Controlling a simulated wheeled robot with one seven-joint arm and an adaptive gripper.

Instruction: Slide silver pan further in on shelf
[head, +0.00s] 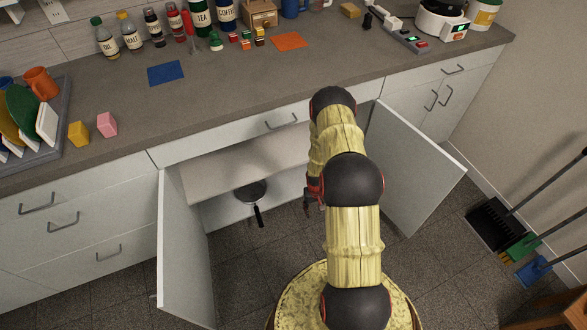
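The silver pan (251,192) sits inside the open lower cabinet, on the cabinet's lower shelf (217,211). It has a dark round body and a black handle (259,216) that points out toward the front and sticks past the shelf's front edge. My gripper (312,203) is to the right of the pan, apart from it, near the cabinet opening. It is mostly hidden behind my arm, so its fingers are hard to make out.
The left cabinet door (186,245) and right cabinet door (414,165) both stand open, flanking the opening. An upper shelf (240,165) lies above the pan. The counter (240,100) holds bottles, tins and a dish rack. Brooms and a dustpan (497,223) stand at the right wall.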

